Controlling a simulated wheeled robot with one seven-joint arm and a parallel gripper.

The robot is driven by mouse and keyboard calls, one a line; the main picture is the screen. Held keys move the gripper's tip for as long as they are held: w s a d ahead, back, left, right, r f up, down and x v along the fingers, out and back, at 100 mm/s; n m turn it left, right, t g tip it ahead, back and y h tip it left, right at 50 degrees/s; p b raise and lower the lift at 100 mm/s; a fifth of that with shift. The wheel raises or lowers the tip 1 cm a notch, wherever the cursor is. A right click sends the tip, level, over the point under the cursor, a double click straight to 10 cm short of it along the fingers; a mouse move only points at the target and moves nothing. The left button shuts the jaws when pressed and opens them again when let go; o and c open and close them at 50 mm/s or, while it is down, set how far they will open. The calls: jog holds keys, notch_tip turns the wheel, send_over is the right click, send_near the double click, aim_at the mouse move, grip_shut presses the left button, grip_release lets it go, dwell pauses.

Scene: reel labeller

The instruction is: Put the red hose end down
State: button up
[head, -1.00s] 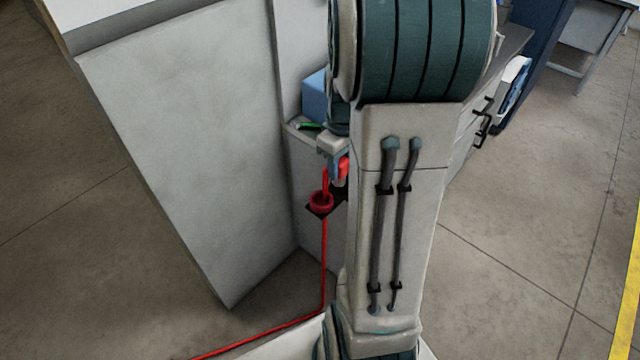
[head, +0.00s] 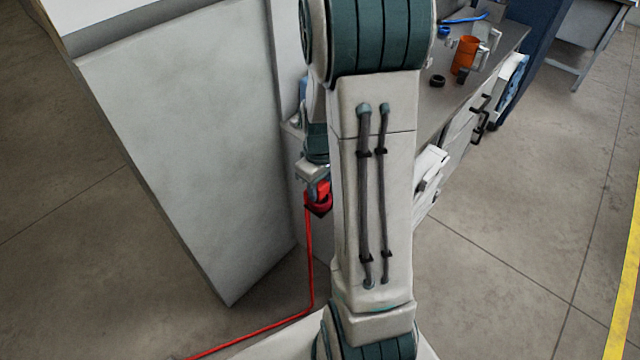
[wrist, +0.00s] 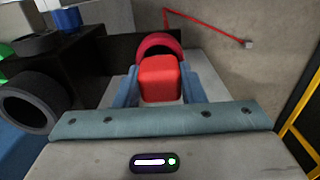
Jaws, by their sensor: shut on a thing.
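The red hose end (wrist: 160,80) sits between the two blue fingers of my gripper (wrist: 160,92) in the wrist view. My gripper is shut on it. In the head view the red hose end (head: 322,190) shows just left of my arm, partly hidden by it, with my gripper (head: 318,180) above it. The red hose (head: 309,255) hangs from it down to the floor and runs off to the lower left. A red ring-shaped part (wrist: 158,42) shows just beyond the hose end in the wrist view; I cannot tell whether it touches it.
A tall grey panel (head: 180,150) stands to the left. A bench (head: 425,105) behind my arm carries an orange cup (head: 465,55) and a black ring (head: 437,81). Dark round parts (wrist: 30,108) lie left in the wrist view. Floor is open at right.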

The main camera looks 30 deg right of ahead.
jog(key=o, duration=1.1)
jog(key=shift+f, duration=0.1)
notch_tip(320, 180, up, 12)
jog(key=s+a+r+m+t, duration=0.1)
jog(key=s+a, duration=0.3)
jog(key=s+a+r+m+t, duration=0.1)
jog(key=s+a+r, duration=0.1)
jog(key=s+a, duration=0.2)
jog(key=s+a+r+m+t, duration=0.1)
jog(key=s+a+r+m, duration=0.1)
jog(key=s+a, duration=0.2)
jog(key=shift+s, duration=0.45)
